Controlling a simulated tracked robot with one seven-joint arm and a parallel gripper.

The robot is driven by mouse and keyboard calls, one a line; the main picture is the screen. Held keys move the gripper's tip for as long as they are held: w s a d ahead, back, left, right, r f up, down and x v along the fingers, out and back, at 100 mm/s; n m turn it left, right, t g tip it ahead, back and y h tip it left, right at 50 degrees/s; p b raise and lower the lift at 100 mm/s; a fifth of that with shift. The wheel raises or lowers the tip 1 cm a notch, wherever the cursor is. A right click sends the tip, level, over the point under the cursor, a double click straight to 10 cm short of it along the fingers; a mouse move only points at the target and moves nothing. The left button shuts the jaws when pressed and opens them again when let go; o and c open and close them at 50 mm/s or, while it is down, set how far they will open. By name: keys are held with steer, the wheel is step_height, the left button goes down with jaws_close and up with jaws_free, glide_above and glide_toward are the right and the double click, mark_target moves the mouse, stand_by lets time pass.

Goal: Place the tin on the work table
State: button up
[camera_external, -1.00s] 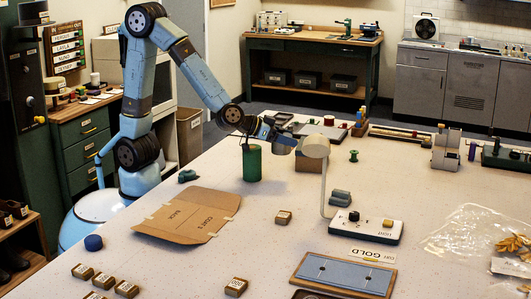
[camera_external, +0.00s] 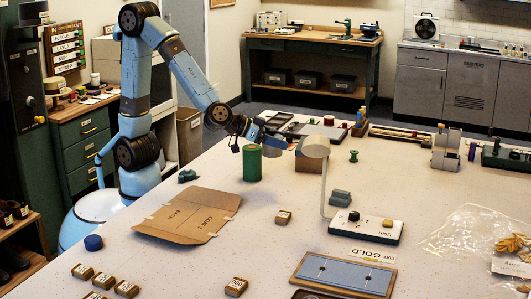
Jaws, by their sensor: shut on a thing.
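My gripper (camera_external: 279,141) is over the far left part of the work table (camera_external: 270,247), behind a green cylinder and left of the lamp. It is shut on a small, dull grey-olive round thing (camera_external: 272,150), which looks like the tin. That thing is partly hidden by the jaws and the green cylinder; whether it touches the table I cannot tell. The green cylinder (camera_external: 252,165) stands upright on the table, just in front of the gripper, with its top visible.
A white desk lamp (camera_external: 316,148) and a brown box (camera_external: 308,164) are close to the right of the gripper. Flat cardboard (camera_external: 189,215) lies front left. A green spool (camera_external: 353,156) stands farther right. Bare tabletop lies around the small block (camera_external: 284,217).

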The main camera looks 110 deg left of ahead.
steer(key=d+m+t+h, duration=0.1)
steer(key=d+m+h, duration=0.2)
steer(key=d, duration=2.3)
steer(key=s+d+m+h, duration=0.1)
steer(key=s+d+h, duration=0.1)
steer(key=s+d, duration=0.7)
steer(key=s+d+m+h, duration=0.15)
steer(key=s+d, duration=0.35)
steer(key=d, duration=0.9)
steer(key=shift+t, duration=0.3)
steer(key=shift+w+d+f, duration=1.4)
steer(key=shift+w+f, duration=0.3)
steer(key=shift+w, duration=0.1)
steer(key=shift+w+d+f, duration=1.45)
steer(key=shift+w+f, duration=0.25)
steer(key=shift+w, duration=0.1)
steer(key=shift+w+d+f, duration=1.4)
steer(key=shift+w+f, duration=0.3)
steer(key=shift+w, duration=0.1)
steer(key=shift+f, duration=1.55)
steer(key=shift+f, duration=0.1)
